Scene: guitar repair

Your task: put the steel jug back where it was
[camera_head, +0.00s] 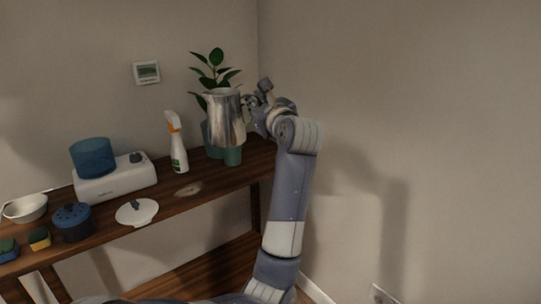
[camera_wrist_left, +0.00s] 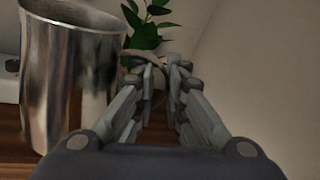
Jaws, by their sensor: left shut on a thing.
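The steel jug (camera_head: 225,118) is upright at the right end of the wooden shelf unit (camera_head: 165,205), in front of a potted plant. Its base appears raised above the shelf top, with a teal pot or cup (camera_head: 232,157) showing below it. My left gripper (camera_head: 252,110) is on the jug's right side, shut on its handle. In the left wrist view the jug (camera_wrist_left: 72,80) fills the left side and the handle passes between the fingers (camera_wrist_left: 163,75). My right gripper is not seen.
A spray bottle (camera_head: 177,145) stands left of the jug. A pale round mark (camera_head: 188,189) lies on the bare shelf top. Further left are a white appliance with a blue tub (camera_head: 115,178), a white lid (camera_head: 137,212), a dark blue container (camera_head: 72,222) and a white bowl (camera_head: 26,208). Walls close in behind and right.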

